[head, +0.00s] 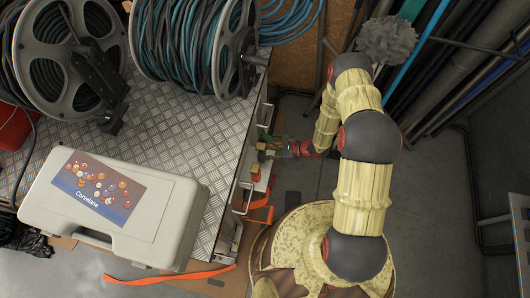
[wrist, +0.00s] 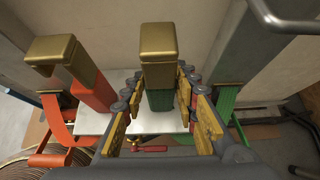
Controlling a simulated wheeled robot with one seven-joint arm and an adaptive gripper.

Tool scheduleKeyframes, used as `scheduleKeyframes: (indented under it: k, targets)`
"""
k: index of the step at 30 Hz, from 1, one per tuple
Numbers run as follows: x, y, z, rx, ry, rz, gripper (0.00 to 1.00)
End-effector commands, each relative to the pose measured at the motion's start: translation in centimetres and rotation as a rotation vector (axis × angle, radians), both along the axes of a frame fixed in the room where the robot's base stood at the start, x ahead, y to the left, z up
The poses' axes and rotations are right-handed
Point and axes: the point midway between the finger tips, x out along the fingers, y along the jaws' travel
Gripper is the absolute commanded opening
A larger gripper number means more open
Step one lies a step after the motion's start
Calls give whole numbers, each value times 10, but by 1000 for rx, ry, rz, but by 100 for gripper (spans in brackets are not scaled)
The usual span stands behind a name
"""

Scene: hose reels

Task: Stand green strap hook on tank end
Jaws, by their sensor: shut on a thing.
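The green strap hook (wrist: 158,58) has a gold block-like top and a dark green lower part. In the wrist view it is upright between the yellow-padded fingers of my gripper (wrist: 160,88), which is shut on it. A white surface (wrist: 148,122) lies beneath; whether the hook touches it I cannot tell. A similar gold hook with a red lower part (wrist: 90,92) stands to the left, apart from my fingers. In the head view my gripper (head: 284,149) is beside the bench's right edge, with small gold and green parts by it. I cannot identify the tank end.
The metal bench (head: 180,140) carries hose reels (head: 195,45) and a grey case (head: 115,210). A green strap (wrist: 222,118) hangs at right in the wrist view, a red strap (wrist: 55,125) at left. An orange strap (head: 262,213) hangs by the bench. Pipes (head: 460,65) lean at right.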

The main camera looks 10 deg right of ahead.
Motion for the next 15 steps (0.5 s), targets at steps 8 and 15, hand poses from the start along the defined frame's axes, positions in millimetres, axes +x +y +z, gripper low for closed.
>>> scheduleKeyframes:
  k: [8,15]
  targets:
    - [0,0,-2,0,0,0,31]
    - [0,0,-2,0,0,0,45]
